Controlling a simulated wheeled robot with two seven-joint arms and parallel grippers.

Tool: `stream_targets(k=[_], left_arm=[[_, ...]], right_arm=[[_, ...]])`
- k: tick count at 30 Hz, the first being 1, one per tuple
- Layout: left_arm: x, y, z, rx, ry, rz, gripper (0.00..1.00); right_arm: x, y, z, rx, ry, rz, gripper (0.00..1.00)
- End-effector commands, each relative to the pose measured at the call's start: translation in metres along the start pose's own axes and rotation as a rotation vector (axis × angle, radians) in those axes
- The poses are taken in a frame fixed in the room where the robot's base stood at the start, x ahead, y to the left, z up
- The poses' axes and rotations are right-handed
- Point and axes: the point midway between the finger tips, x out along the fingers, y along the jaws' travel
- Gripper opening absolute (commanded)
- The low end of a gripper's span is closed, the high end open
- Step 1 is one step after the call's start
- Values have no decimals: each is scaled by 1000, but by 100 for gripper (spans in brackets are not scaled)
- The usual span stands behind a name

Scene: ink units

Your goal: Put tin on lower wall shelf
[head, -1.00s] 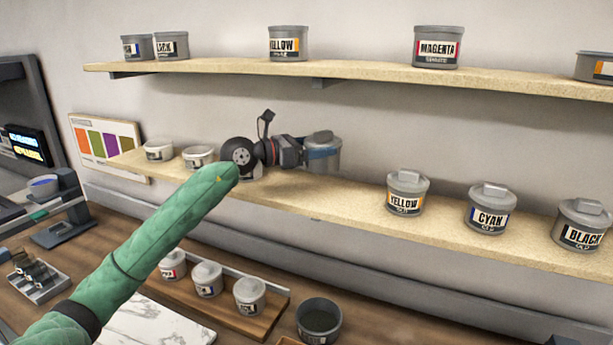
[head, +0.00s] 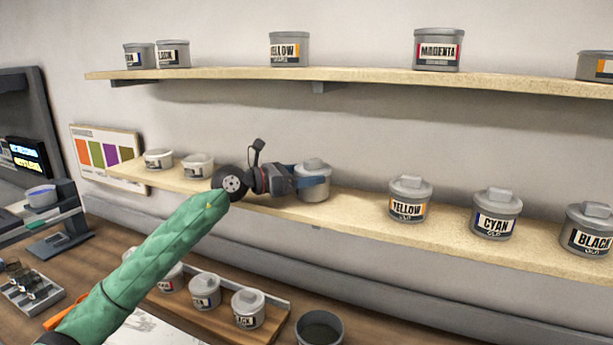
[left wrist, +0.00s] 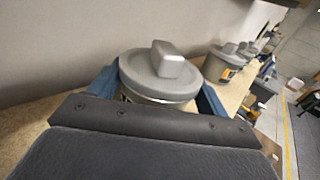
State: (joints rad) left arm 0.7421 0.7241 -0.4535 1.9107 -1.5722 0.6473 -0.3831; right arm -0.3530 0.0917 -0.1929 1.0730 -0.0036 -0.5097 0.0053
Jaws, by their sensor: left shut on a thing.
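A grey lidded tin (head: 313,182) is at the lower wall shelf (head: 350,219), left of the yellow-labelled tin. My left gripper (head: 308,182) is shut on it from the left side, with blue fingers on both sides of the tin. In the left wrist view the tin (left wrist: 160,74) stands upright between the blue fingers, its lid and knob facing up. The tin's base looks level with the shelf board, but I cannot tell for certain whether it touches. Its label is mostly hidden. My right gripper is not in view.
Yellow (head: 409,200), cyan (head: 495,215) and black (head: 588,230) tins stand to the right on the lower shelf. Two small tins (head: 198,166) stand at its left end. The upper shelf (head: 370,77) holds several tins. Lidded tins (head: 249,308) sit on a wooden tray below.

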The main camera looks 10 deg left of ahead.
Motion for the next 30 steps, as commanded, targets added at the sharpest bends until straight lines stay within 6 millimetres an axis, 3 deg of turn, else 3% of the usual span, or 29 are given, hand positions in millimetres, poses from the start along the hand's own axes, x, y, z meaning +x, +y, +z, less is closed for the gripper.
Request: stream_targets(k=[7, 8, 11, 25, 30], left_arm=[[0, 0, -2, 1, -2, 0, 38], [0, 0, -3, 0, 0, 0, 81], [0, 0, -3, 0, 0, 0, 99], [0, 0, 1, 0, 0, 0, 99], [-9, 1, -2, 0, 0, 1, 99]], right_arm=[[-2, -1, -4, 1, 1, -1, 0], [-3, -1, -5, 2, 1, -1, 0], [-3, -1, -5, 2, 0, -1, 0], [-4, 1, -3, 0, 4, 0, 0], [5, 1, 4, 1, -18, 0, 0]])
